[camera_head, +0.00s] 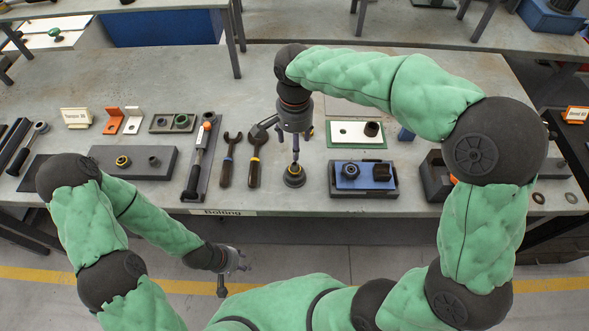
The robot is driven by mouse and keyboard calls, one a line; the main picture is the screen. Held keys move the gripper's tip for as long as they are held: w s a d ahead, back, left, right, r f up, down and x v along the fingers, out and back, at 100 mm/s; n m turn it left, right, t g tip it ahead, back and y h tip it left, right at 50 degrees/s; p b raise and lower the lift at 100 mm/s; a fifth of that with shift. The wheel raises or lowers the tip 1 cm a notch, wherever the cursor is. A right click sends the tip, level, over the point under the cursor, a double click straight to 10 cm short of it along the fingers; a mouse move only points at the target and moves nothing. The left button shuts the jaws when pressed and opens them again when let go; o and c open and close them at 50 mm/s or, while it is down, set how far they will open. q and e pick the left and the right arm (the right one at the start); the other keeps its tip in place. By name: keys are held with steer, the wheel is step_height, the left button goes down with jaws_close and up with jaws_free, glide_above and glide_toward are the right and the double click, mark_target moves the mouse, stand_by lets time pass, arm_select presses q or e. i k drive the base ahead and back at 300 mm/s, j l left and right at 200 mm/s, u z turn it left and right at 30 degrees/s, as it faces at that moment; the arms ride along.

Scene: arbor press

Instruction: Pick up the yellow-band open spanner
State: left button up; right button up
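The yellow-band open spanner (254,172) lies on the bench with its open jaw toward the back; a yellowish band shows near the top of its dark handle. A similar dark spanner (227,170) lies just left of it, with a bluish band. My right gripper (295,148) points down over the bench, right of the yellow-band spanner and apart from it. Its fingers look spread and hold nothing I can make out. My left gripper (246,262) is in front of the bench, low over the floor, with its fingers apart and empty.
A torque wrench (197,158) lies in a dark tray left of the spanners. A round dark part with a yellow ring (293,179) stands below my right gripper. A grey block (107,165) is farther left, a tray with a blue fixture (345,184) right.

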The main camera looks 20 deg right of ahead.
mark_target(253, 173)
steer(key=i+j, duration=0.1)
steer(key=j, duration=0.3)
steer(key=i+j, duration=0.15)
steer(key=j, duration=0.3)
steer(key=i+j+z, duration=0.1)
steer(key=j, duration=0.3)
